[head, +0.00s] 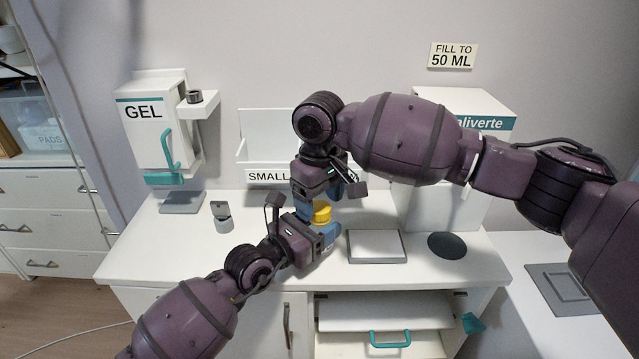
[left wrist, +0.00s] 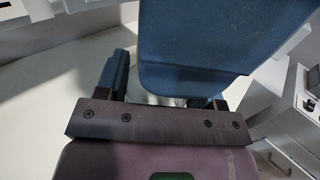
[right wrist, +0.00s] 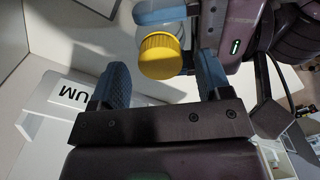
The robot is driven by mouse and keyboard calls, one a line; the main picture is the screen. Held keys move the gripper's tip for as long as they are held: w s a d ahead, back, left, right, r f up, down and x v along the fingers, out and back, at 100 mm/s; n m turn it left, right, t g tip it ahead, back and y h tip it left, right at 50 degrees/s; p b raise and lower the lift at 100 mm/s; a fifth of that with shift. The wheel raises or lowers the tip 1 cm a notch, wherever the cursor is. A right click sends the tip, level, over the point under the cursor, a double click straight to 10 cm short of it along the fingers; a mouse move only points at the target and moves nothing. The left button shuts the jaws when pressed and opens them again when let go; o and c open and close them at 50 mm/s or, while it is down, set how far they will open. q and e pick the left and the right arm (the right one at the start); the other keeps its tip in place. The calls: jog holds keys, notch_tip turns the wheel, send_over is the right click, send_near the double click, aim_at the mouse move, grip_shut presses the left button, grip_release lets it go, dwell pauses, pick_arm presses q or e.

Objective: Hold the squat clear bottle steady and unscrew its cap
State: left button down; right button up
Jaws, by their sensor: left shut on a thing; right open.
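The squat clear bottle shows in the right wrist view (right wrist: 172,26) with its yellow cap (right wrist: 158,57) on it. In the head view the cap (head: 322,212) shows between my two grippers, while most of the bottle is hidden. My left gripper (head: 327,236) is shut on the bottle from the front left, low over the counter. My right gripper (head: 312,204) is above, pointing down, its blue fingers open. In the right wrist view the cap is seen between these fingers (right wrist: 162,80), apart from both. A large blue finger covers much of the left wrist view.
A flat white-topped pad (head: 376,246) and a dark round disc (head: 447,245) lie to the right on the counter. A small grey-capped item (head: 222,216) stands left, near the GEL dispenser (head: 150,138). A labelled bin (head: 262,150) stands behind. An open drawer (head: 385,318) juts out below.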

jog(key=shift+f, duration=0.45)
jog(key=c, duration=1)
jog(key=shift+r, duration=0.25)
jog(key=shift+r, duration=0.7)
jog(key=shift+r, duration=0.25)
